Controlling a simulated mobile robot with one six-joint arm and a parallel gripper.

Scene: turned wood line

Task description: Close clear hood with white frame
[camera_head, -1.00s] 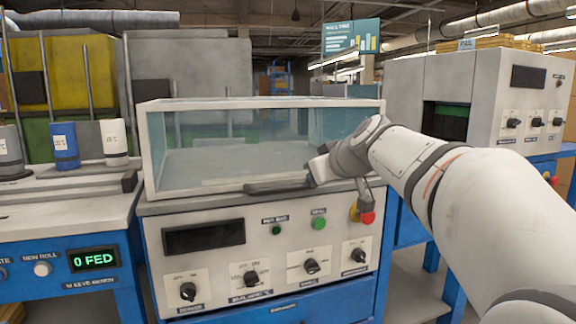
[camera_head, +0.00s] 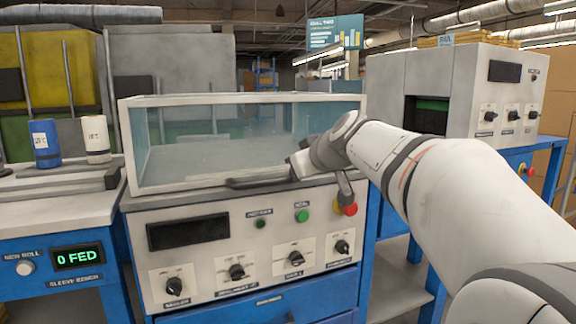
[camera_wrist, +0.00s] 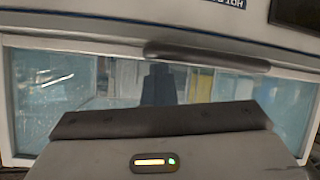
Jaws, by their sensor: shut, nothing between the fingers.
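The clear hood with a white frame (camera_head: 243,99) sits on top of the blue and white machine. Its lower front edge looks down against the machine's top, with no gap that I can make out. A dark bar handle (camera_head: 258,181) runs along the lower front edge; it also shows in the wrist view (camera_wrist: 205,56). My gripper (camera_head: 295,167) is at the right end of this handle, in front of the hood. It is shut and empty. Whether it touches the handle is unclear. In the wrist view, the dark gripper (camera_wrist: 160,120) covers the lower middle.
The machine's front panel (camera_head: 205,262) has knobs, a green button (camera_head: 302,216) and a red stop button (camera_head: 350,209) just below my gripper. A bench with blue and white rolls (camera_head: 46,145) stands at left. Another machine (camera_head: 462,85) stands at right.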

